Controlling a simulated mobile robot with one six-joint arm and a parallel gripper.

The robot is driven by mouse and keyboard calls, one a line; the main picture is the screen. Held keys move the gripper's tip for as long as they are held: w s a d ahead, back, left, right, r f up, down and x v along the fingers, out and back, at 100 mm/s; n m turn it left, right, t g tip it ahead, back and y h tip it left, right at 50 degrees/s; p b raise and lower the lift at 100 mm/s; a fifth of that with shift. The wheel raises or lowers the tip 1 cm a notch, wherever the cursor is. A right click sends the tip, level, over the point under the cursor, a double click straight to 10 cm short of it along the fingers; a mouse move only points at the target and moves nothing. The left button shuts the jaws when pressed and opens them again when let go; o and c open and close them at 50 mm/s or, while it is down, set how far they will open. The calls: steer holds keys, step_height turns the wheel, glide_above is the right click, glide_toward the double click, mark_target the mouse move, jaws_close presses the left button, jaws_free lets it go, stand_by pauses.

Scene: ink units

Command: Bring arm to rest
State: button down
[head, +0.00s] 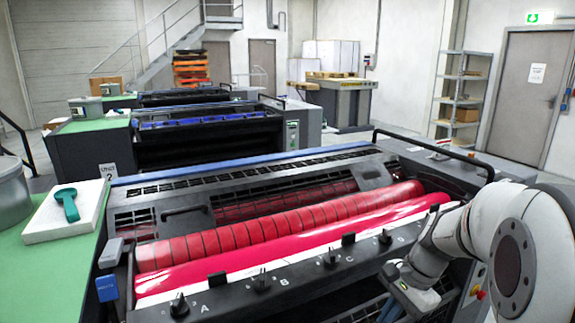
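My white arm reaches in from the right edge, in front of the right end of the near press (215,190). It bends down to its end, where my gripper (412,293) is low at the press's front edge, with a small green light nearby. I cannot make out its fingers or whether it holds anything. The press is open on top, showing a red segmented roller (280,225) and a glossy red ink roller (270,252) below it. Black knobs (262,282) and lettered marks line the front rail.
At left, a green bench top (40,285) carries a grey bucket (10,195) and a teal tool (67,203) on a white pad (45,226). More presses (205,140) stand behind. Shelves (463,95) and a grey door (527,95) are at the back right.

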steer(key=s+a+r+n+t+h+p, duration=0.1)
steer(key=s+a+r+n+h+p, duration=0.1)
steer(key=s+r+n+p, duration=0.2)
steer(key=s+a+r+n+t+h+p, duration=0.1)
steer(key=s+a+r+n+h+p, duration=0.1)
steer(key=s+r+n, duration=0.5)
steer(key=shift+s+a+r+n+t+p, duration=0.35)
steer(key=shift+s+a+n+p, duration=0.2)
steer(key=shift+a+p, duration=0.3)
steer(key=shift+w, duration=0.1)
